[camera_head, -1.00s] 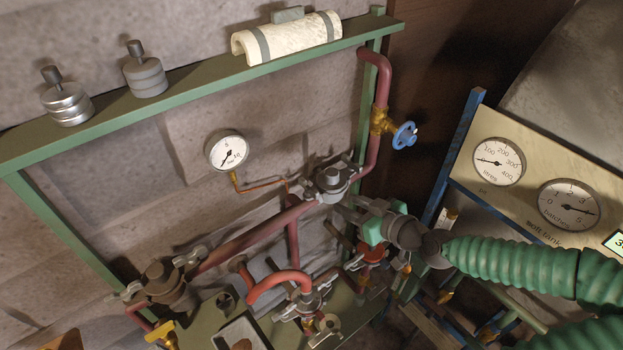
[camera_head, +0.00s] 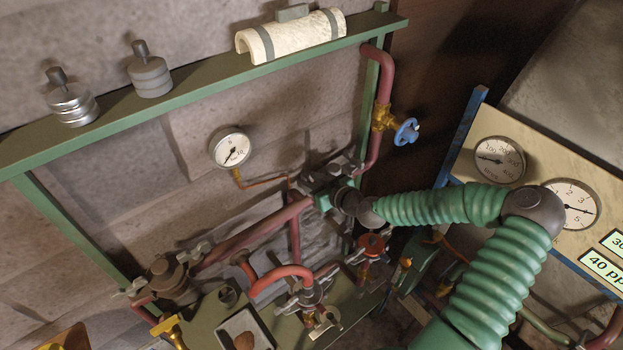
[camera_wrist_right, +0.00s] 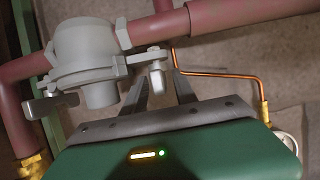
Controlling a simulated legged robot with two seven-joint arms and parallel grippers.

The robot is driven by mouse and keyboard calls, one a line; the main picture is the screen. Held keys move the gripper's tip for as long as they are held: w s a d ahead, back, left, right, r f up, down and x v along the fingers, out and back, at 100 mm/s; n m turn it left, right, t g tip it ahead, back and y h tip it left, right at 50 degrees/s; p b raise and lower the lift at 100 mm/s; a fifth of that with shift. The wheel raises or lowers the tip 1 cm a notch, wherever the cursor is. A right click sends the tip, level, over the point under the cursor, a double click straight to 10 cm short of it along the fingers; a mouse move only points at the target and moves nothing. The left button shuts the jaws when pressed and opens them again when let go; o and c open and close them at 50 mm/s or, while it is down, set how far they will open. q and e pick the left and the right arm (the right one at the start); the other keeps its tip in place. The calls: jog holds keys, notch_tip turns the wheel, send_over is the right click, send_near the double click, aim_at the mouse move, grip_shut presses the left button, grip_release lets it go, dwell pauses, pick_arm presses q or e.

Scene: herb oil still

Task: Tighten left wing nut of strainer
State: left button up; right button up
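A grey strainer (camera_head: 330,172) sits in the red pipework at the centre right of the head view, partly hidden by my right gripper. In the wrist view the strainer (camera_wrist_right: 85,55) shows two wing nuts. One wing nut (camera_wrist_right: 156,74), on the gauge side, is at my right fingertips; the other (camera_wrist_right: 48,105) is on the far side. My right gripper (camera_wrist_right: 160,82) is open, its two dark fingers apart on either side of the gauge-side wing nut. Contact cannot be told. In the head view my right gripper (camera_head: 306,190) covers that area. My left gripper is not in view.
Similar winged grey fittings sit at the lower left (camera_head: 168,278) and lower middle (camera_head: 310,295). A pressure gauge (camera_head: 230,148) with a thin copper tube is left of the strainer. A blue handwheel (camera_head: 406,132) is to the right. A shelf (camera_head: 205,92) runs above.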

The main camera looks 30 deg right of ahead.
jog(key=shift+a, duration=0.15)
jog(key=shift+s+r, duration=0.1)
jog(key=shift+c, duration=0.8)
grip_shut()
